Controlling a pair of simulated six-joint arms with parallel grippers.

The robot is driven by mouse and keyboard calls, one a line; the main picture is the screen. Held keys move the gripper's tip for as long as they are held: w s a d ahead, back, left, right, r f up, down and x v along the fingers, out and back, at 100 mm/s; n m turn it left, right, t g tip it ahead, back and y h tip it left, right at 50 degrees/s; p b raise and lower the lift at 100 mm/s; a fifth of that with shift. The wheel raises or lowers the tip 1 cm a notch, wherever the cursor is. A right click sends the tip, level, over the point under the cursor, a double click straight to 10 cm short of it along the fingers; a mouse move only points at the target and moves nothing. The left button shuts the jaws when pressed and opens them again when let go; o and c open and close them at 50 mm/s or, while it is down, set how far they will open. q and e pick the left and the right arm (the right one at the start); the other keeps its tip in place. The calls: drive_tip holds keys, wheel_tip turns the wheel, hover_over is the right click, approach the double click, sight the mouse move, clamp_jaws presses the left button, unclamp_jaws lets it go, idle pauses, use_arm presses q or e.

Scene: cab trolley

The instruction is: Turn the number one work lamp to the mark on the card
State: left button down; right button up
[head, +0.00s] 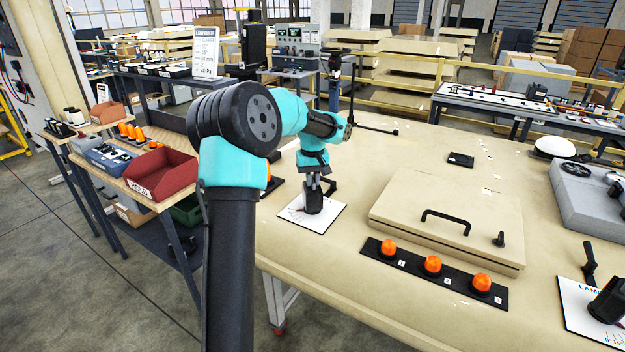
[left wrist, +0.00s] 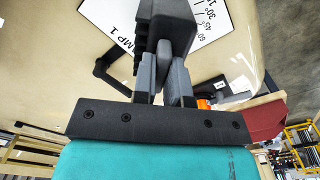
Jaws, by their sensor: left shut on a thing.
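The number one work lamp (head: 313,204) is a dark block-shaped head standing over a white card (head: 328,221) at the left of the cream bench. In the left wrist view the lamp head (left wrist: 165,20) fills the top middle. My right gripper is out of view.
A second lamp (head: 608,300) stands on a card (head: 577,310) at the right edge. A black strip (head: 455,284) with orange beacons lies in front of a raised panel (head: 440,205) with a black handle. A red bin (head: 160,172) is on a side shelf at left.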

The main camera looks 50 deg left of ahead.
use_arm(q)
drive_tip(key=shift+m, duration=1.3)
drive_tip(key=c, duration=1.2)
unclamp_jaws()
drive_tip(key=shift+o, duration=0.2)
wheel_tip(320, 180, up, 18)
drive_tip(key=shift+f, duration=0.25)
